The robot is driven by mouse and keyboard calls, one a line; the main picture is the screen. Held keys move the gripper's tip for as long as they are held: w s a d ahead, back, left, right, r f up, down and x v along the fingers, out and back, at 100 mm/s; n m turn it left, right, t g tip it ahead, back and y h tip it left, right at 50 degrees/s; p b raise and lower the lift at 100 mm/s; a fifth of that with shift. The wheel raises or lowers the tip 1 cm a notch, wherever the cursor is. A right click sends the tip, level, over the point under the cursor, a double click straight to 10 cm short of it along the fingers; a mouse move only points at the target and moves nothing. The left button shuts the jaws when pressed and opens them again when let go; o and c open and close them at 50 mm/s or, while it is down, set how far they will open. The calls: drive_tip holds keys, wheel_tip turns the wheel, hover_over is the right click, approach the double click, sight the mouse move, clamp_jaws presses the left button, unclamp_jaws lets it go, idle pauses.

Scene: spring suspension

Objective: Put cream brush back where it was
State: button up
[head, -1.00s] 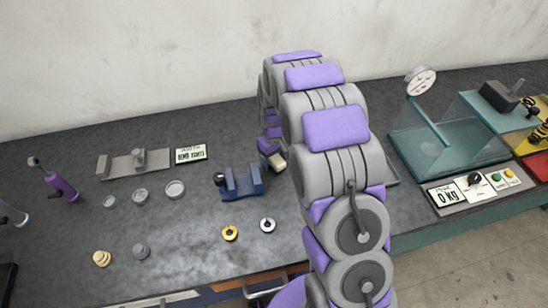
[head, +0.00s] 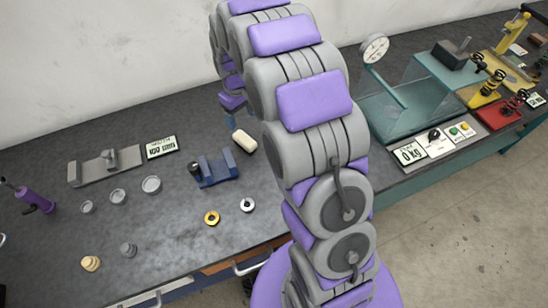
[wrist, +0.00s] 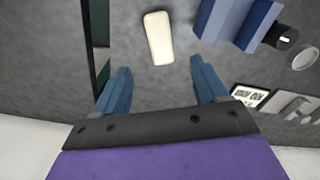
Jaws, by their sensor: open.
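The cream brush (head: 244,140) is a small rounded cream block lying on the grey bench top, just right of and behind the blue vise (head: 216,168). In the wrist view the brush (wrist: 158,37) lies beyond the fingertips, roughly centred between them, with the vise (wrist: 240,20) to its right. My gripper (wrist: 160,68) is open and empty, its blue fingers apart and not touching the brush. In the head view my gripper (head: 231,120) shows behind the brush on the wall side, partly hidden by my arm.
Two rings, yellow (head: 212,218) and silver (head: 247,205), lie in front of the vise. Round weights (head: 151,185) and a display (head: 161,147) are to the left. A glass-sided teal scale (head: 405,105) stands right of my arm. The white wall bounds the back.

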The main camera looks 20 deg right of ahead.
drive_tip(key=s+r+m, duration=0.1)
drive_tip(key=s+r, duration=0.2)
drive_tip(key=s, duration=0.9)
drive_tip(key=s+r+m+g, duration=0.1)
drive_tip(key=s+r, duration=0.3)
drive_tip(key=s, duration=0.9)
drive_tip(key=s+r+m, duration=0.2)
drive_tip(key=s+r, duration=0.2)
drive_tip(key=s, duration=0.9)
drive_tip(key=shift+r+g, duration=0.2)
drive_tip(key=shift+g, duration=0.2)
